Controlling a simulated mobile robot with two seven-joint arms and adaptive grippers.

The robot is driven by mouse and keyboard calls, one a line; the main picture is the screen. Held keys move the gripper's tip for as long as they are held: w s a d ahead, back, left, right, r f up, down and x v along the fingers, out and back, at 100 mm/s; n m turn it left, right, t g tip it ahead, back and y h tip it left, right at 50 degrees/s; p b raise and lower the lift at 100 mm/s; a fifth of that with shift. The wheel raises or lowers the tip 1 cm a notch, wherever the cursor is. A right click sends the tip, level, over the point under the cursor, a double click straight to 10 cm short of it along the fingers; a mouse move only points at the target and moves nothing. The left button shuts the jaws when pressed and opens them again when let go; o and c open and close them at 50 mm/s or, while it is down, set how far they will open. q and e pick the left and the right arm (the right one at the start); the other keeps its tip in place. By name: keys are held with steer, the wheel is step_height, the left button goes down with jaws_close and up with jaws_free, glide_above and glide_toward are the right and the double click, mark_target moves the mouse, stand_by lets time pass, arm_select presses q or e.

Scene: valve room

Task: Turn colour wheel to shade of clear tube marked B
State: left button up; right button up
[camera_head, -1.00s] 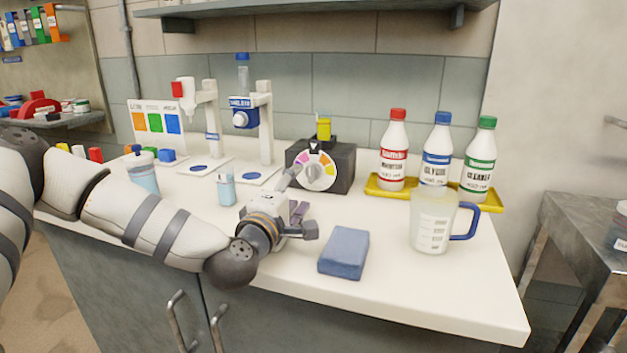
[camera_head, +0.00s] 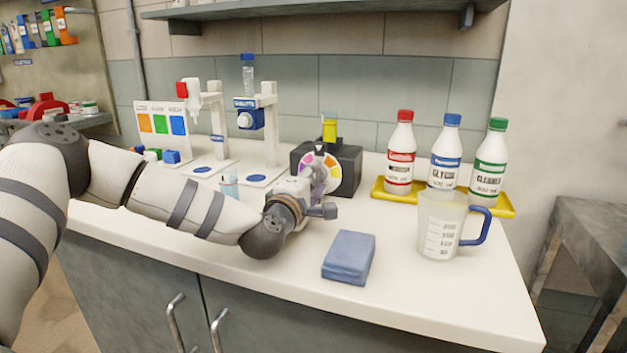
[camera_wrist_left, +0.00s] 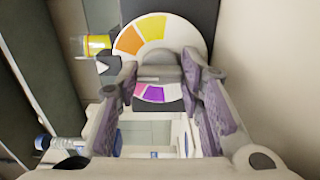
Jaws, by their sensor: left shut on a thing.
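The colour wheel (camera_head: 312,160), a white disc with coloured segments, sits on the front of a black box (camera_head: 347,166). My left gripper (camera_head: 319,182) is at the wheel's front and hides much of it. In the left wrist view my fingers (camera_wrist_left: 164,82) are shut on the grey wheel knob (camera_wrist_left: 160,72). Yellow and orange segments of the wheel (camera_wrist_left: 152,27) show on one side, pink and purple on the other. A white pointer (camera_wrist_left: 102,67) lies beside the wheel's edge. A clear tube with yellow content (camera_head: 329,127) stands in the box top; I cannot read its marking. My right gripper is out of view.
A blue sponge (camera_head: 348,257) and a measuring jug (camera_head: 440,228) stand to the right on the counter. Several capped bottles (camera_head: 401,155) stand in a yellow tray (camera_head: 507,208). A blue-capped tube (camera_head: 248,72) sits on a stand at the back.

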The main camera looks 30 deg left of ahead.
arm_select(q)
steer(key=shift+n, duration=0.3)
steer(key=n, duration=0.2)
steer(key=shift+f+n+b, duration=0.15)
steer(key=shift+n+b, duration=0.2)
steer(key=shift+n, duration=0.05)
steer(key=n+b, duration=0.1)
steer(key=n, duration=0.3)
steer(key=shift+n+b, duration=0.3)
steer(key=n+b, duration=0.2)
steer(key=n, duration=0.3)
steer(key=shift+f+b, duration=0.1)
steer(key=shift+b, duration=0.25)
steer(key=shift+r+n+b, duration=0.2)
steer(key=shift+n+b, duration=0.65)
steer(key=shift+n, duration=0.65)
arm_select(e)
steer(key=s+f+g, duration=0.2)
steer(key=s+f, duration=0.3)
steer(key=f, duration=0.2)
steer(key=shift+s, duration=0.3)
arm_select(q)
steer(key=o, duration=1.2)
steer(key=shift+c, duration=0.2)
